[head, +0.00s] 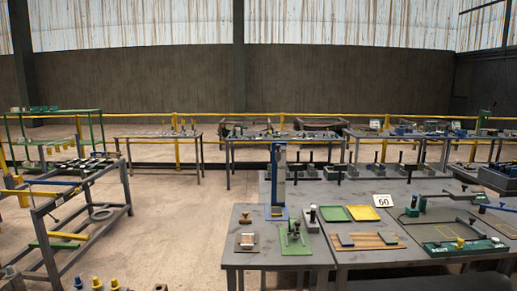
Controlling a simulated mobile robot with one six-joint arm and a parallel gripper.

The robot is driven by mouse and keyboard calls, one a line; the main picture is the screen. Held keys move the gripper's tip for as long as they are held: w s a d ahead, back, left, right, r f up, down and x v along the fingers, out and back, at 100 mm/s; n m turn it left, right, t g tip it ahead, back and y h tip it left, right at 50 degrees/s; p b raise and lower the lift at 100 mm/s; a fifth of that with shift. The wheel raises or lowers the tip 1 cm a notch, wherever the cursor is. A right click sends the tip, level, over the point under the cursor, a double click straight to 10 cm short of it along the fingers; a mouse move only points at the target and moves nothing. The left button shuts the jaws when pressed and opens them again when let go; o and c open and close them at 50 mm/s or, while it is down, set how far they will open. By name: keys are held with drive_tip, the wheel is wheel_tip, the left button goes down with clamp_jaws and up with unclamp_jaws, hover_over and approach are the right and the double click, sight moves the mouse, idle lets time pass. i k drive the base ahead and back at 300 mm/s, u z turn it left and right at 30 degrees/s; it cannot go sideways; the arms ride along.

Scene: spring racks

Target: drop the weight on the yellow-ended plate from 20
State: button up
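My gripper is not in view. A tall upright blue and grey column (279,172) stands on a blue base on the near table. I cannot read any height marks on it. A flat yellow plate (362,213) lies right of the column, beside a flat green plate (333,214). I cannot tell whether the yellow plate is the yellow-ended one. A small dark piece with a pale round top (312,214) stands between the column and the green plate. A brown knobbed piece (245,218) stands left of the column. I cannot tell which piece is the weight.
A white card reading 60 (382,200) stands behind the yellow plate. A wooden slatted board (366,240) and a green framed tray (463,248) lie on the near table (290,259). A rack (82,205) stands at left. Open floor lies between.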

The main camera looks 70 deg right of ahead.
sight(278, 156)
drive_tip(key=u, duration=0.25)
drive_tip(key=k, duration=1.95)
drive_tip(key=z, duration=1.2)
drive_tip(key=i, duration=0.75)
drive_tip(key=u, duration=0.1)
